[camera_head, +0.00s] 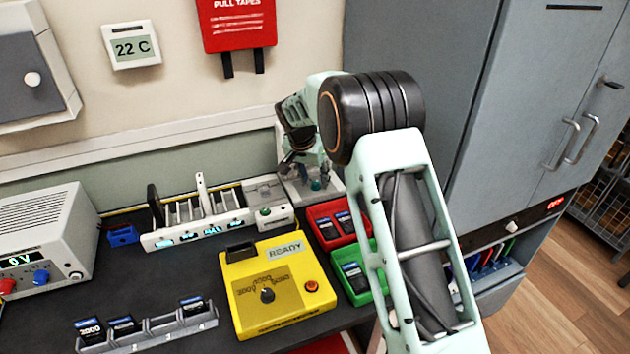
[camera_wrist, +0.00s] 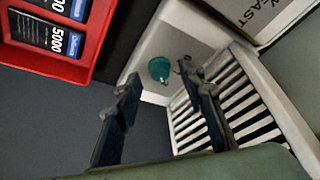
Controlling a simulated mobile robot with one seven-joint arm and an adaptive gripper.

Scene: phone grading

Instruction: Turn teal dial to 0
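The teal dial (camera_head: 316,184) is a small round knob on a light grey box (camera_head: 332,179) at the back of the bench, right of the rack. In the wrist view the teal dial (camera_wrist: 160,69) shows between and just past my fingertips, on the pale panel (camera_wrist: 190,42). My gripper (camera_wrist: 160,82) is open and empty, one dark finger to each side of the dial's line. In the head view my gripper (camera_head: 296,163) hangs close above the box, partly hidden by my arm. I cannot tell whether a finger touches the dial. Its scale reading is not legible.
A red tray (camera_head: 322,209) and a green tray (camera_head: 377,286) hold dark packs in front of the box. A yellow READY tester (camera_head: 247,314) stands to the left. A white slotted rack (camera_head: 160,240) is behind it. A grey cabinet (camera_head: 500,110) stands at right.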

